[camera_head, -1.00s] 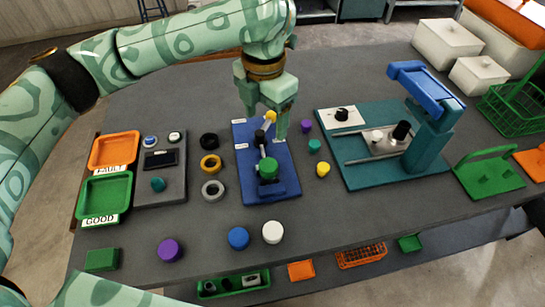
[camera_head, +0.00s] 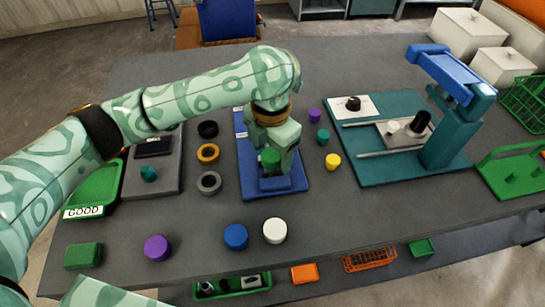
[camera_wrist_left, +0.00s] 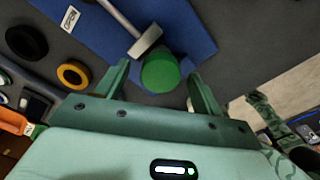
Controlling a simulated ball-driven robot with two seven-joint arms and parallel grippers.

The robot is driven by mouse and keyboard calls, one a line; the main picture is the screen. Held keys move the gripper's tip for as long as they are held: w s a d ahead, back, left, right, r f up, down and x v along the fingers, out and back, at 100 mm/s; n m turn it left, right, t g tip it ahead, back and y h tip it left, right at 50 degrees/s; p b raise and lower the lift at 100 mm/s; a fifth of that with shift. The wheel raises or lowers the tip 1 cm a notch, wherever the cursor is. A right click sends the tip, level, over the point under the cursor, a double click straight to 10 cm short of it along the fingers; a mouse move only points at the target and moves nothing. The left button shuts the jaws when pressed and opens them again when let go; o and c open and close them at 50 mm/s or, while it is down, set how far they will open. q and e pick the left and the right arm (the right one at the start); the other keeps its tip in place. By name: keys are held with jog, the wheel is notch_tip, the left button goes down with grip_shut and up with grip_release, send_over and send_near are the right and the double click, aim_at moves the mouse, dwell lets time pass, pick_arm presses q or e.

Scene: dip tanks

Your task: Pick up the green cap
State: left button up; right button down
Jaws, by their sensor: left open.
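The green cap (camera_head: 270,158) is a round cap at the near end of the blue fixture (camera_head: 288,185). In the left wrist view the cap (camera_wrist_left: 160,73) lies between the two fingertips, close to them, with a grey clamp piece beside it. My left gripper (camera_head: 274,150) is over the fixture, pointing down, with its fingers apart on either side of the cap. The left wrist view shows the open gripper (camera_wrist_left: 159,70) with gaps between the fingers and the cap. The gripper and forearm hide the fixture's far part in the head view. My right gripper is not in view.
Black, yellow (camera_head: 208,153) and grey rings stand left of the fixture. Purple, teal and yellow (camera_head: 332,161) caps stand to its right, beside a teal press station (camera_head: 380,170). Purple, blue (camera_head: 236,236) and white (camera_head: 275,231) caps stand in front.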

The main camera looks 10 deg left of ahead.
aim_at(272, 155)
pick_arm(q)
jog(key=shift+s+r, duration=0.1)
jog(key=shift+r, duration=0.1)
jog(key=c, duration=1)
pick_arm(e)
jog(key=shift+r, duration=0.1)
pick_arm(q)
jog(key=shift+c, duration=0.2)
